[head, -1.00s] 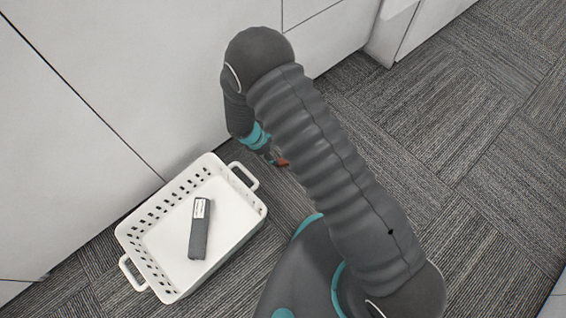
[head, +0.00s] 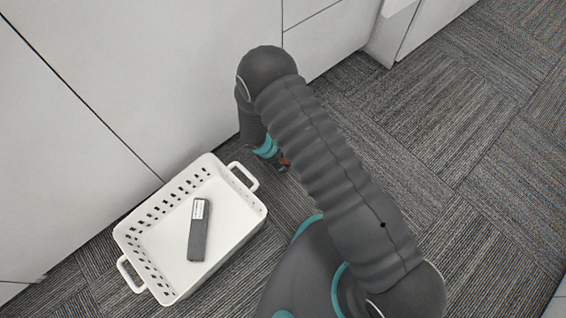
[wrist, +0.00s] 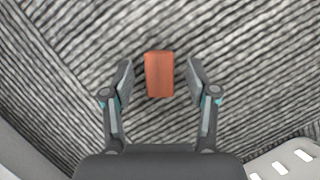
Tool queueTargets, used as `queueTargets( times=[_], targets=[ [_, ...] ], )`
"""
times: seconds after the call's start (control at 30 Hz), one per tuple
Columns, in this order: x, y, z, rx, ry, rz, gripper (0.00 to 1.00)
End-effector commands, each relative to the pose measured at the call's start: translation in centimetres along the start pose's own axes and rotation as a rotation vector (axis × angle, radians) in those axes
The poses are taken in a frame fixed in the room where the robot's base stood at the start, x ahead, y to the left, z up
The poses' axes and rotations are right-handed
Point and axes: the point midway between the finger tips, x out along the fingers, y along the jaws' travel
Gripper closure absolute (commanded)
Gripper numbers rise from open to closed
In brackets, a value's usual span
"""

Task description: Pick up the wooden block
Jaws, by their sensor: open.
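The wooden block (wrist: 159,75) is reddish brown and lies on the carpet. In the wrist view it sits between the two fingers of my gripper (wrist: 160,80), with a gap on each side. My gripper is open and empty. In the head view my gripper (head: 277,162) points down at the floor, right of the white basket.
A white basket (head: 238,232) with handles stands on the carpet at the left, holding a dark grey box (head: 198,232). White cabinets (head: 95,85) line the back. Carpet (head: 440,120) at the right is clear.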

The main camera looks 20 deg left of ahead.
Motion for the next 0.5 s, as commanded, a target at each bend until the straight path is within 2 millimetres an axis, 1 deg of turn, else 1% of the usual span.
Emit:
queueTargets(
  times=[0.03, 0.07, 0.1, 0.17, 0.2, 0.23, 0.5],
  targets=[
    [-0.01, -0.02, 0.0, 0.0, 0.0, 0.0, 0.42],
    [-0.02, -0.02, 0.0, 0.0, 0.0, 0.0, 0.49],
    [-0.02, -0.03, 0.0, 0.0, 0.0, 0.0, 0.59],
    [-0.02, -0.03, 0.0, 0.0, 0.0, 0.0, 0.74],
    [-0.02, -0.03, 0.0, 0.0, 0.0, -0.001, 0.84],
    [-0.02, -0.04, -0.01, 0.0, 0.0, -0.001, 0.89],
    [0.0, -0.07, 0.0, -0.001, -0.001, -0.001, 0.9]
  ],
)
